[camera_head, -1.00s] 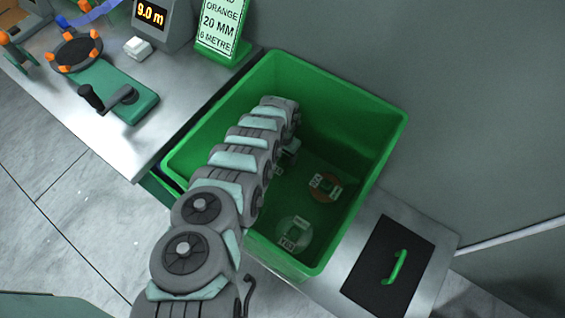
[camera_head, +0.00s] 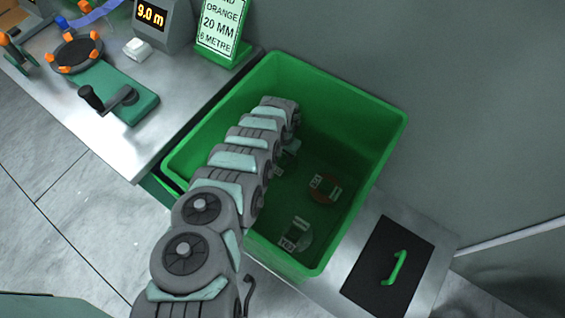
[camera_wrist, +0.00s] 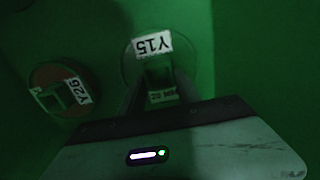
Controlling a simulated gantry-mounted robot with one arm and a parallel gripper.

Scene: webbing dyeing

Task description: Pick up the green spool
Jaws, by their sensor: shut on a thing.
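The wrist view shows a spool with a white label reading Y15 (camera_wrist: 153,43). Its round flange looks green in the dim light, but its true colour is hard to tell. My gripper (camera_wrist: 158,92) is shut on this spool, one finger on each side, low inside the green bin. In the head view my arm reaches down into the bin (camera_head: 335,88) and largely hides the gripper and the held spool.
A spool with a reddish-brown flange (camera_head: 325,188), labelled Y26 in the wrist view (camera_wrist: 62,90), lies close by. Another labelled spool (camera_head: 296,235) lies near the bin's front wall. The bin walls surround my gripper. A bench (camera_head: 140,150) with a hand-crank device stands left.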

